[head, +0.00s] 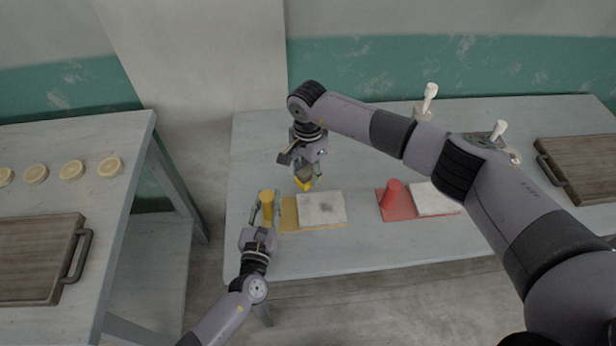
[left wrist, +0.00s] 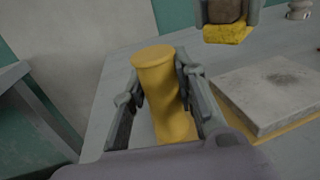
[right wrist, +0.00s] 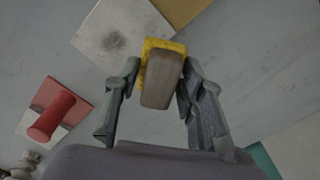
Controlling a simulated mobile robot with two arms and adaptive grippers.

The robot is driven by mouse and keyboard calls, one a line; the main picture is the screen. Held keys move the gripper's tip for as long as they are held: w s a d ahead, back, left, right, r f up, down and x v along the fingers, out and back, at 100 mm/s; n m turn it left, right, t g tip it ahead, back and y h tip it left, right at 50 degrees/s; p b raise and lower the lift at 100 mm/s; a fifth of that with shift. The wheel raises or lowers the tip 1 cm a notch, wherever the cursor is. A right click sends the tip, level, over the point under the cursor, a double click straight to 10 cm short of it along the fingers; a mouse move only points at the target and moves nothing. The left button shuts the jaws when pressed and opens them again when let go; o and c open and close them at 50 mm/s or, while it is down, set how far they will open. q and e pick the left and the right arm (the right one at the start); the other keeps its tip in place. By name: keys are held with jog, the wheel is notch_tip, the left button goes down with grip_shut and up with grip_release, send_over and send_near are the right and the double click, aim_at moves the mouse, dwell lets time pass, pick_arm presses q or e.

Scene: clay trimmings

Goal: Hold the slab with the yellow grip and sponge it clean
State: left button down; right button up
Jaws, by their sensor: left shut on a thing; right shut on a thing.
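A pale grey slab (head: 321,209) with a dark smudge lies on a yellow board (head: 289,213) on the table. A yellow grip (head: 267,197) stands upright at the board's left end. My left gripper (left wrist: 158,100) is shut around the yellow grip. My right gripper (right wrist: 160,85) is shut on a brown block backed by a yellow sponge (right wrist: 166,46), held above the table behind the slab, apart from it. The slab also shows in the left wrist view (left wrist: 262,93) and the right wrist view (right wrist: 119,36), with its smudge visible.
A red board (head: 397,212) with a red grip (head: 393,192) and another pale slab (head: 433,199) lies to the right. White-handled tools (head: 428,98) stand at the back. Wooden boards (head: 580,168) lie on both tables. Several round pale discs (head: 72,170) are at left.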

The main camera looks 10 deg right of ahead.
jog(key=shift+r, duration=1.45)
